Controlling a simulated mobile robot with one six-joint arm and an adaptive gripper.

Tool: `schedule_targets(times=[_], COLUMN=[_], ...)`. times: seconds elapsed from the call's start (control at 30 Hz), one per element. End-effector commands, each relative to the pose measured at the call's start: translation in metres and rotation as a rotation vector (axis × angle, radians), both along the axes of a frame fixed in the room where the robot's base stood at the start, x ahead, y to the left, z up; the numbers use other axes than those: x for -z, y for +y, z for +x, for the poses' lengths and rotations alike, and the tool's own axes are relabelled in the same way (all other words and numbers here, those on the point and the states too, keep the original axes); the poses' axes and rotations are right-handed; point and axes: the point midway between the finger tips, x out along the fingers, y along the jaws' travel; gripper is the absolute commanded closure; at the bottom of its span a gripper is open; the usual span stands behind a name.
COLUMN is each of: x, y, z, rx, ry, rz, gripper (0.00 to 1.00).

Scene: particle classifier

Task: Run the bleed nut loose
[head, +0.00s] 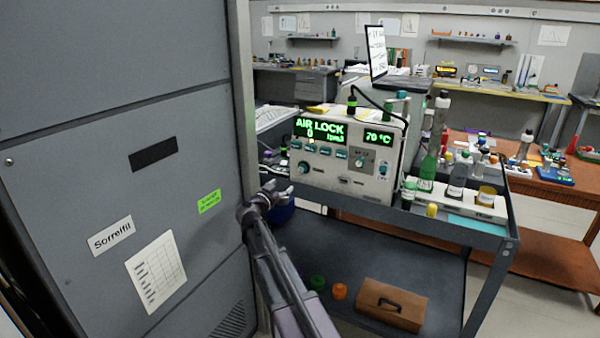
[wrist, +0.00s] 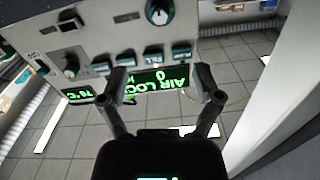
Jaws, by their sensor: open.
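The classifier (head: 330,178) is a pale box on a cart, with a green display reading "AIR LOCK 0" and another reading 70 °C. Its front panel also shows upside down in the wrist view (wrist: 100,48). A large dark knob (head: 303,168) sits at the panel's lower left; it shows at the top of the wrist view (wrist: 158,10). I cannot tell which part is the bleed nut. My gripper (head: 288,190) is at the panel's lower left, apart from the knob in the picture. In the wrist view my gripper (wrist: 162,84) has its fingers spread, with nothing between them.
A tall grey cabinet (head: 110,200) stands close at the left of my arm. Bottles and a green flask (head: 428,172) crowd the cart's right end. The lower shelf (head: 335,250) holds a brown case (head: 392,305) and green and orange rings. An orange bench (head: 540,170) stands behind.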

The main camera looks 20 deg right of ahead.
Motion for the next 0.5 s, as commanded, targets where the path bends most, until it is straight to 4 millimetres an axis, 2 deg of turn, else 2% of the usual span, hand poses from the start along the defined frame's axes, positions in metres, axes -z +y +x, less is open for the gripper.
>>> schedule_targets(times=[0.27,0.5], x=[0.000,0.000], y=[-0.006,-0.026], z=[0.006,0.023], rx=[0.000,0.001], ry=[0.001,0.001], rz=[0.000,0.000], gripper=[0.17,0.17])
